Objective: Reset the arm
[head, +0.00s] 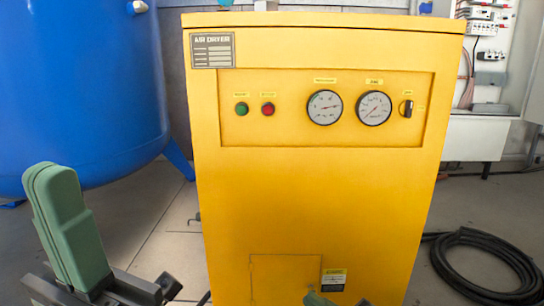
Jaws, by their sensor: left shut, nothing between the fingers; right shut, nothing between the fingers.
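My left gripper (53,178) stands at the lower left of the head view, its green fingers pointing up and pressed together with nothing between them. Its dark grey body and mounts show below, at the bottom edge. My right gripper (317,298) shows only as a small green tip at the bottom edge, in front of the yellow air dryer (320,200). It is shut and most of it is cut off by the frame. The dryer's front carries a green button (242,109), a red button (268,109), two round gauges (325,107) and a black knob (406,108).
A large blue tank (80,80) stands on legs at the left, behind my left gripper. A coiled black hose (490,262) lies on the floor at the right. An open electrical cabinet (490,70) is at the back right. Tiled floor (160,225) shows between tank and dryer.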

